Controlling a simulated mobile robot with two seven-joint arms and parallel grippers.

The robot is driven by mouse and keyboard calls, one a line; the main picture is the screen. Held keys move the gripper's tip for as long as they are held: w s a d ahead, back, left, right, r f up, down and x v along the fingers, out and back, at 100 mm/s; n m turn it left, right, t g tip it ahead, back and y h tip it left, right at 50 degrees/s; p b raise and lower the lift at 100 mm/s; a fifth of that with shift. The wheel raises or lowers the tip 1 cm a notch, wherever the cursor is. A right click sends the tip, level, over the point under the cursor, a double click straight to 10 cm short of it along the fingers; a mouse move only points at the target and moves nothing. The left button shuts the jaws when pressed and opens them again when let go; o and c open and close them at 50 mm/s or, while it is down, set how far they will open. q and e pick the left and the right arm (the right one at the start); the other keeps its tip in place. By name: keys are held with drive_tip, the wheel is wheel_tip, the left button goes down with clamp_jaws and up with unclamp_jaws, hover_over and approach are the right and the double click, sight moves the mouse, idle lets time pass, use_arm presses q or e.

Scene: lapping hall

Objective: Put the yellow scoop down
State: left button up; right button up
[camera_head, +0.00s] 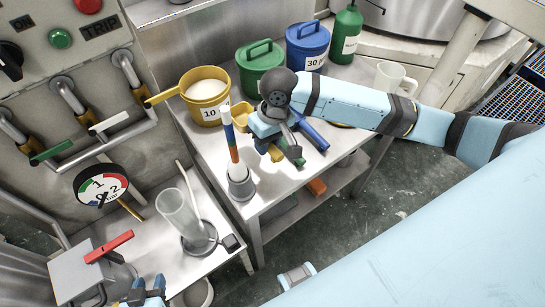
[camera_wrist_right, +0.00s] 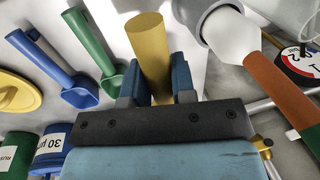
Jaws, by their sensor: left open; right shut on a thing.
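The yellow scoop is held by my right gripper (camera_head: 285,148). In the head view its yellow bowl (camera_head: 242,112) shows left of the gripper, and its handle end shows just below. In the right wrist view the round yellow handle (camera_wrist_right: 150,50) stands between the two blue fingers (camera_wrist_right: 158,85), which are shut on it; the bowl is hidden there. The scoop is over the metal bench (camera_head: 275,189); I cannot tell whether it touches it. My left gripper (camera_head: 146,293) is open and empty at the bottom edge, partly cut off.
A blue scoop (camera_head: 311,133) and a green scoop (camera_wrist_right: 93,49) lie beside the held one. A striped stick (camera_head: 232,140) stands in a grey cup (camera_head: 241,186) to the left. A yellow tub (camera_head: 206,105), green tub (camera_head: 260,63) and blue tub (camera_head: 307,45) line the back.

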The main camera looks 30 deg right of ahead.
sight(266, 174)
wheel_tip(266, 174, down, 12)
drive_tip(key=shift+r+b, duration=0.15)
drive_tip(key=shift+b, duration=0.25)
drive_tip(key=o, duration=0.9)
drive_tip(key=r, duration=0.4)
drive_tip(key=d+r, duration=0.1)
drive_tip(key=r, duration=0.3)
drive_tip(key=d+r+p, duration=0.1)
drive_tip(key=r, duration=0.3)
drive_tip(key=shift+w+d, duration=0.1)
drive_tip(key=shift+d, duration=0.1)
drive_tip(key=shift+f, duration=0.1)
